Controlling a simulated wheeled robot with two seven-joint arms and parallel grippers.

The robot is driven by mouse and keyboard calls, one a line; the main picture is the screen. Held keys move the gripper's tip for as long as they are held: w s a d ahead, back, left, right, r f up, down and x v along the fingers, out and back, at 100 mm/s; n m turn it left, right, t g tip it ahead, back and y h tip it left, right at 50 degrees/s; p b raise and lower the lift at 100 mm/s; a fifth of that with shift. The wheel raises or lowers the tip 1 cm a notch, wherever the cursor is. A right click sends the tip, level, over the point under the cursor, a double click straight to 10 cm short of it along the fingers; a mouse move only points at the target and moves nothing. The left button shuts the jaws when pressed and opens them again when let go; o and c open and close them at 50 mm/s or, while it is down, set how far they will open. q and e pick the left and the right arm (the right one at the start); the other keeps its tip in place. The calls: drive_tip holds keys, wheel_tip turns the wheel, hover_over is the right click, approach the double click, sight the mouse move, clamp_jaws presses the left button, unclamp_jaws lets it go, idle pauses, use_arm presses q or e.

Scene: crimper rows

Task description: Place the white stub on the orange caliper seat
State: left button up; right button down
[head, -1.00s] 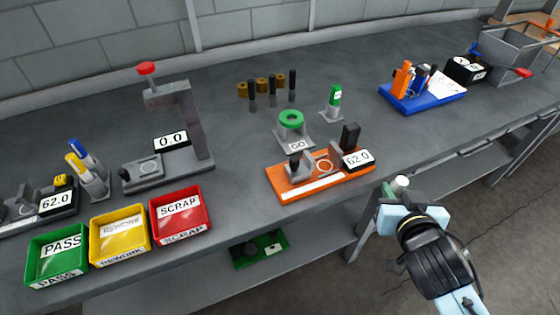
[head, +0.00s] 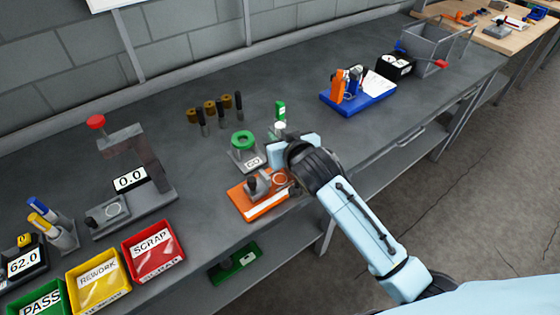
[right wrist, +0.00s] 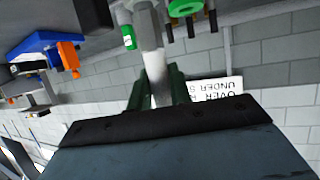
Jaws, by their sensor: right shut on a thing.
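The white stub (head: 280,128) is held upright in my right gripper (head: 281,141), and its white top shows above the fingers. In the right wrist view the pale stub (right wrist: 153,62) stands between the two dark green fingers. The orange caliper seat (head: 258,208) lies on the bench just left of and below the gripper. Its ring mark (head: 280,180) and grey block show, while its right end with the display is hidden behind my right gripper and arm. I cannot tell the exact height of the stub above the bench. My left gripper is out of view.
A green ring gauge (head: 242,139) on a GO stand is close left of the gripper. A green tag (head: 281,109) stands just behind. A blue tray (head: 357,98) is to the right. Red (head: 153,251) and yellow (head: 97,279) bins lie front left.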

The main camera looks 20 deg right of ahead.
drive_tip(key=shift+f, duration=3.1)
drive_tip(key=shift+f+b, duration=0.1)
drive_tip(key=shift+b, duration=0.2)
drive_tip(key=c, duration=1.3)
unclamp_jaws()
drive_tip(key=shift+f, duration=0.1)
drive_tip(key=shift+r, duration=0.2)
drive_tip(key=v, duration=1.2)
drive_tip(key=shift+p, duration=0.35)
drive_tip(key=shift+f, duration=0.1)
